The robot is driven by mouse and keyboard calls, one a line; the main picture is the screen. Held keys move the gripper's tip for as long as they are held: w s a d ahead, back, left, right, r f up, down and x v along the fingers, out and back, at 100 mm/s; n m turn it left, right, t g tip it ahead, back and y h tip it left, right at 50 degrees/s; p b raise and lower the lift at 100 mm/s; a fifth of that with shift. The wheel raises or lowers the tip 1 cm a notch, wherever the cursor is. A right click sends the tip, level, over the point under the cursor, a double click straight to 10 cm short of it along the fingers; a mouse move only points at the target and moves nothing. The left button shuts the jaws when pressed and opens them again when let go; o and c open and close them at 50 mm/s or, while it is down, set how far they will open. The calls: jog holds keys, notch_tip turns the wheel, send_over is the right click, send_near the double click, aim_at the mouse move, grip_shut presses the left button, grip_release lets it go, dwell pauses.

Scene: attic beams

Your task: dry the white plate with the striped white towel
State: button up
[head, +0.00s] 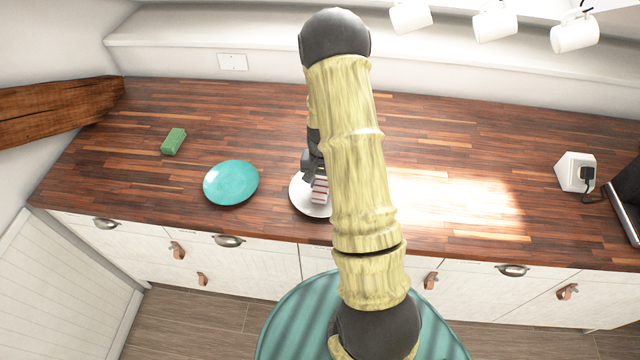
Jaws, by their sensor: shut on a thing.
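The white plate (312,207) lies on the wooden counter near its front edge, just right of a teal plate. My gripper (316,180) is over the white plate, pointing down and partly hidden behind my arm. It is shut on the striped white towel (320,191), which shows red stripes and lies at or just above the plate's surface. I cannot tell whether the towel touches the plate. The right part of the plate is hidden by my arm.
A teal plate (231,182) and a green sponge (173,141) lie on the counter (450,140) to the left. A white socket box (577,172) with a plug stands at the right. The counter's middle right is clear.

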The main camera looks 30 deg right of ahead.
jog(key=shift+w+d+f, duration=0.1)
jog(key=shift+w+d, duration=0.2)
jog(key=shift+d, duration=0.3)
jog(key=shift+w+d+r, duration=0.1)
jog(key=shift+w+d, duration=0.15)
jog(key=shift+d, duration=0.35)
jog(key=shift+w+d+f, duration=0.1)
jog(key=shift+w+d, duration=0.2)
jog(key=shift+d, duration=0.3)
jog(key=shift+s+a, duration=0.1)
jog(key=shift+s+a, duration=0.8)
jog(key=shift+s, duration=0.25)
jog(key=shift+s+a, duration=0.75)
jog(key=shift+s, duration=0.3)
jog(key=shift+w+d+r, duration=0.1)
jog(key=shift+w+d, duration=0.1)
jog(key=shift+w, duration=1.15)
jog(key=shift+w+d+r, duration=0.1)
jog(key=shift+w+d, duration=0.05)
jog(key=shift+w, duration=1.15)
jog(key=shift+s, duration=0.1)
